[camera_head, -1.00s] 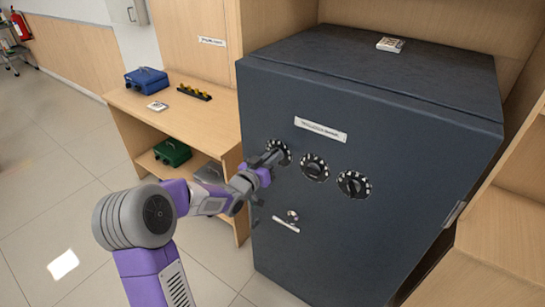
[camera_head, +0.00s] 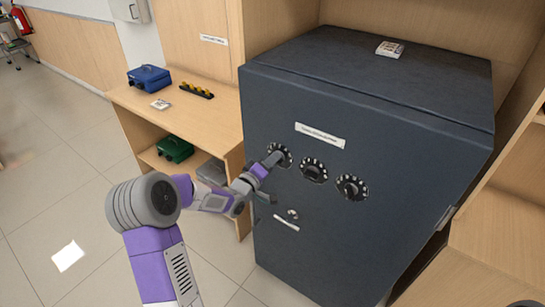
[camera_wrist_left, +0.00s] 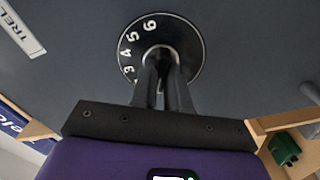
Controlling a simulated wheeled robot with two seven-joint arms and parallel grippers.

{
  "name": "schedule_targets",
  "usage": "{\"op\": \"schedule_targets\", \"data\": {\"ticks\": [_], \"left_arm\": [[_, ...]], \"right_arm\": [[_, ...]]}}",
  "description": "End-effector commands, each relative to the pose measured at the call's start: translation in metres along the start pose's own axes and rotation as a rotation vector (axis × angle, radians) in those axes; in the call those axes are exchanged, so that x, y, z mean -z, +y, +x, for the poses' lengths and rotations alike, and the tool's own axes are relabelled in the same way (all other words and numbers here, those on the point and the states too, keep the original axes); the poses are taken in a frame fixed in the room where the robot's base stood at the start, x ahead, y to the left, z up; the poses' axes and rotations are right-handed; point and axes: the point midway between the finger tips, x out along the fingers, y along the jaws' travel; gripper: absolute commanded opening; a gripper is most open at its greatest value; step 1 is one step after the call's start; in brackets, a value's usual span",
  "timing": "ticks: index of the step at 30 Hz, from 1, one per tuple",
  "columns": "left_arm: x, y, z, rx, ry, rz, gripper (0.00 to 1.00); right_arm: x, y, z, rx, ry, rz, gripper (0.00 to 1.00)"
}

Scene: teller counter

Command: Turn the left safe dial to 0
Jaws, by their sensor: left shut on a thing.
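The left safe dial (camera_head: 281,152) is a black disc with white marks on the front of the dark grey safe (camera_head: 380,150). My left gripper (camera_head: 273,158) is at this dial and covers part of it. In the left wrist view the dial (camera_wrist_left: 190,45) shows white numerals 3, 4, 5 and 6 on its left and upper rim. There my left gripper (camera_wrist_left: 162,62) is shut on the dial's central knob, and its fingers hide the lower part of the disc. My right gripper is not in view.
Two more dials, the middle one (camera_head: 314,170) and the right one (camera_head: 351,187), sit beside it. A keyhole (camera_head: 292,214) is below. A wooden desk (camera_head: 215,122) with a blue box (camera_head: 148,79) stands left of the safe. A green box (camera_head: 174,149) is on its lower shelf.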

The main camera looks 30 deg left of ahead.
Motion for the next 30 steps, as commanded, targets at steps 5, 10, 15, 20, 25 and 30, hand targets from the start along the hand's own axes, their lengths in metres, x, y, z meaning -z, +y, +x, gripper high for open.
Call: {"op": "schedule_targets", "data": {"ticks": [5, 10, 15, 20, 25, 30], "left_arm": [[0.001, 0.0, 0.0, 0.003, -0.001, -0.16, 0.0], [0.0, -0.001, 0.0, 0.003, -0.001, -0.288, 0.0], [0.0, -0.002, 0.0, 0.002, -0.001, -0.383, 0.0], [-0.001, -0.003, 0.0, 0.001, -0.001, -0.44, 0.0], [-0.001, -0.003, 0.0, 0.001, -0.001, -0.47, 0.0], [-0.001, -0.004, 0.0, 0.001, -0.001, -0.48, 0.0]], "right_arm": [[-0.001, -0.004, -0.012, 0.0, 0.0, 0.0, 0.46], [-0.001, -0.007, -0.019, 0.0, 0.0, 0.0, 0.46], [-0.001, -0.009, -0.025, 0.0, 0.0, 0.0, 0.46], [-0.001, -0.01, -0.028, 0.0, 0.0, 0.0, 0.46], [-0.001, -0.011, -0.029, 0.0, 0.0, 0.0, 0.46], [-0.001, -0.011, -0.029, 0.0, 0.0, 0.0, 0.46]]}}
